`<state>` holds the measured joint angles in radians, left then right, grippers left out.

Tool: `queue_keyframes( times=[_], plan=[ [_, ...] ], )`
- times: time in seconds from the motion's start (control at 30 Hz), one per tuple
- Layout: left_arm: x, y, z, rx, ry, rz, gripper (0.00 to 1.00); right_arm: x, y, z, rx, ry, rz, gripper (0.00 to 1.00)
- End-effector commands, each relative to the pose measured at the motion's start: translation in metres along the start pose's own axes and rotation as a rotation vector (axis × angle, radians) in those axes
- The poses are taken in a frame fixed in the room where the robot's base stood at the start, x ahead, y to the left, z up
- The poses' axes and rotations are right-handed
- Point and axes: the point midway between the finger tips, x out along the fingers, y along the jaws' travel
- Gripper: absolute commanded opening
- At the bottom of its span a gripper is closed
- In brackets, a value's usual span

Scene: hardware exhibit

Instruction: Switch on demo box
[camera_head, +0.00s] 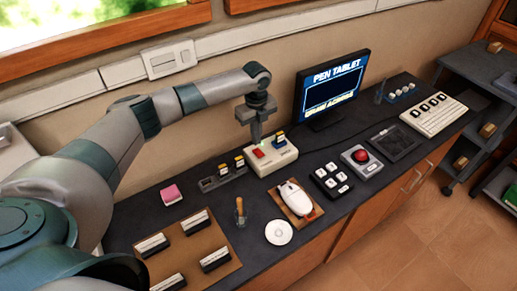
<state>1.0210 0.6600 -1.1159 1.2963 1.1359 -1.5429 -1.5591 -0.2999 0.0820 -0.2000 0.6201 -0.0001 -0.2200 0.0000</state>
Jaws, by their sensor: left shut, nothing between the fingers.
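A white box (271,157) with a red button or switch (259,153) and a small blue-and-yellow part (279,141) sits on the dark counter near the wall. It looks like the demo box; its lettering is too small to read. My left arm reaches in from the left. My left gripper (256,140) points down over the back left of this box, with its fingers shut and empty. I cannot tell whether the fingertips touch the box. My right gripper is not in view.
A monitor (331,88) stands right of the box. A switch strip (223,174) lies left of it. A white mouse (294,198) on a brown pad, a black key block (333,181) and a red trackball (361,157) lie in front and right. A wooden-handled tool (240,211) stands upright in front.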

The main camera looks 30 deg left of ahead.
Motion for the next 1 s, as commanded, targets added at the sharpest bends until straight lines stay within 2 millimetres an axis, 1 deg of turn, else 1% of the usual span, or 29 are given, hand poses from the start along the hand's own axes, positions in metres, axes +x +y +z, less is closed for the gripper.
queue_keyframes(
  times=[0.03,0.43,0.57,1.0],
  plan=[
    [-0.007,0.0,0.0,0.0,0.0,0.0,0.0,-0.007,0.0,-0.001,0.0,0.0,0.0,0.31],
    [-0.032,0.0,0.0,0.0,0.001,-0.001,0.0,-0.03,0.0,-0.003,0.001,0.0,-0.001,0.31],
    [-0.035,0.0,0.0,0.0,0.001,-0.001,0.0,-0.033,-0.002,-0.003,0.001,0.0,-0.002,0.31],
    [-0.035,0.0,0.0,0.0,0.001,-0.001,0.0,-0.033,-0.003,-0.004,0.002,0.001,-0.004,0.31]
  ],
)
